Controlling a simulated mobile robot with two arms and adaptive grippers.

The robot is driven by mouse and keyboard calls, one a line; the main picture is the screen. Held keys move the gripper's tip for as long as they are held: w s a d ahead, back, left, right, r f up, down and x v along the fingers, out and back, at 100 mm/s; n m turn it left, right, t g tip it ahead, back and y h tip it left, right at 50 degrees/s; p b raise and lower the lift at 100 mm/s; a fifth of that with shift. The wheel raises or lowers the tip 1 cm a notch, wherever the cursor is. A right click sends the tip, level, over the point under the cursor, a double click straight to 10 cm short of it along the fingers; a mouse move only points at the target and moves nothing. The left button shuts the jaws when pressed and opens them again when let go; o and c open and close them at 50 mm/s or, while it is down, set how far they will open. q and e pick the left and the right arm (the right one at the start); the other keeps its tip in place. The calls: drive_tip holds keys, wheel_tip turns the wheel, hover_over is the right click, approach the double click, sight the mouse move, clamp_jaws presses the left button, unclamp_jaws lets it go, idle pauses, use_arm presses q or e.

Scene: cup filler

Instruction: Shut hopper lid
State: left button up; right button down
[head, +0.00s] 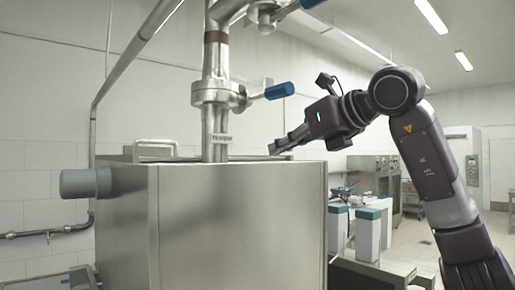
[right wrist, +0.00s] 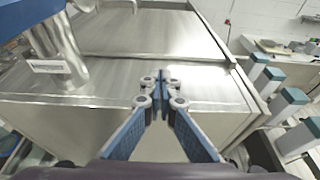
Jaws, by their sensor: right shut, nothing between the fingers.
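The hopper (head: 240,220) is a large steel box. A bar handle (head: 155,143) shows just above the box's far left rim. In the right wrist view the lid (right wrist: 140,32) looks like a flat steel panel lying level on the hopper top (right wrist: 85,82); no gap shows. My right gripper (head: 276,149) is over the hopper's right side, and in the right wrist view (right wrist: 160,80) its fingers are together and empty above the steel top. My left gripper is not in view.
A blue-handled valve (head: 279,91) sits on the pipe above the hopper. A grey pipe stub (head: 80,183) sticks out at the left. White containers with teal tops (head: 368,232) stand to the right. Open floor lies farther right.

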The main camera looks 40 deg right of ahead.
sight(249, 158)
drive_tip(key=x, duration=0.1)
drive_tip(key=p+x, duration=0.1)
drive_tip(key=x, duration=0.1)
drive_tip(key=p+x, duration=0.1)
drive_tip(key=x, duration=0.1)
drive_tip(key=shift+w+a+r, duration=0.1)
drive_tip(key=shift+w+r, duration=0.2)
drive_tip(key=shift+w, duration=0.45)
drive_tip(key=shift+w+f+p, duration=0.1)
drive_tip(key=shift+w+p, duration=0.2)
drive_tip(key=shift+w, duration=0.15)
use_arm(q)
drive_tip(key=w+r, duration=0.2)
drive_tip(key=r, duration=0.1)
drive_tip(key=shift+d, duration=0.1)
use_arm(e)
drive_tip(key=shift+w, duration=0.15)
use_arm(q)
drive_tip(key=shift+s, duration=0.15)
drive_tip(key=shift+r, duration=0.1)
